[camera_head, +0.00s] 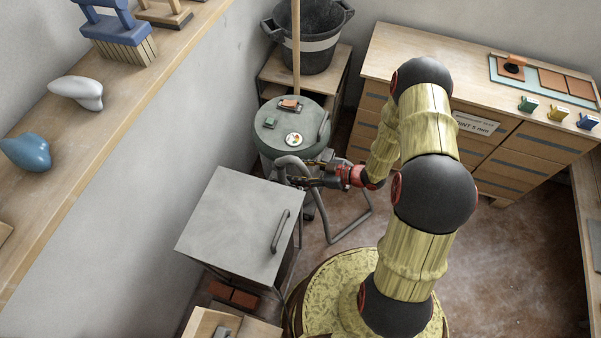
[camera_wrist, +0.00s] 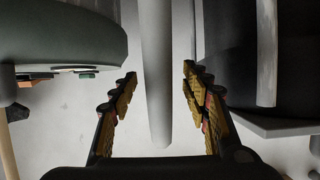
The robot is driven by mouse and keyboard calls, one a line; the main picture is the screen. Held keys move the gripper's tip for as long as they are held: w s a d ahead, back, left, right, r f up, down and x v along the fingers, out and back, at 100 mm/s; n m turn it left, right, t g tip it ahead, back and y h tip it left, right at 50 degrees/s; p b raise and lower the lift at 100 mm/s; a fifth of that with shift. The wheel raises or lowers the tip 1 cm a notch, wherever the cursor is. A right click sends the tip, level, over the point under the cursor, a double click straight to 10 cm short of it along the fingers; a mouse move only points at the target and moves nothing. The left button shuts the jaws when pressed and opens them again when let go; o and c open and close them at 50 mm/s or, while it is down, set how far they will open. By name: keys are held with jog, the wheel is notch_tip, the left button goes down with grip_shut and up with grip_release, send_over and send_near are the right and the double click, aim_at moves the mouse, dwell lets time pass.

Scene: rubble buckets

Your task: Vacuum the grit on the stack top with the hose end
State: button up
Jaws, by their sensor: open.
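A grey hose (camera_head: 349,231) loops on the floor beside the round green-lidded canister (camera_head: 292,125) and curves up at my gripper. My gripper (camera_head: 293,177) is low between the canister and a grey-topped cabinet (camera_head: 235,225). In the wrist view, a pale grey tube (camera_wrist: 155,70), seemingly the hose end, shows between the spread fingers of my gripper (camera_wrist: 160,80). The fingers are open, with a gap on both sides of the tube; its depth relative to the fingertips is unclear. I cannot pick out any grit or tell which surface is the stack top.
A broom-like pole (camera_head: 296,50) stands by a black bucket (camera_head: 310,38) behind the canister. Small items lie on the canister lid. A wooden drawer unit (camera_head: 480,120) stands at the back right, and a shelf (camera_head: 130,105) runs along the left. Red bricks (camera_head: 233,294) lie below the cabinet.

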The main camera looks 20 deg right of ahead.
aim_at(285, 170)
jog(key=shift+b+x, duration=1.1)
jog(key=shift+x, duration=2.7)
jog(key=shift+c, duration=1.4)
grip_shut()
jog(key=shift+w, duration=0.1)
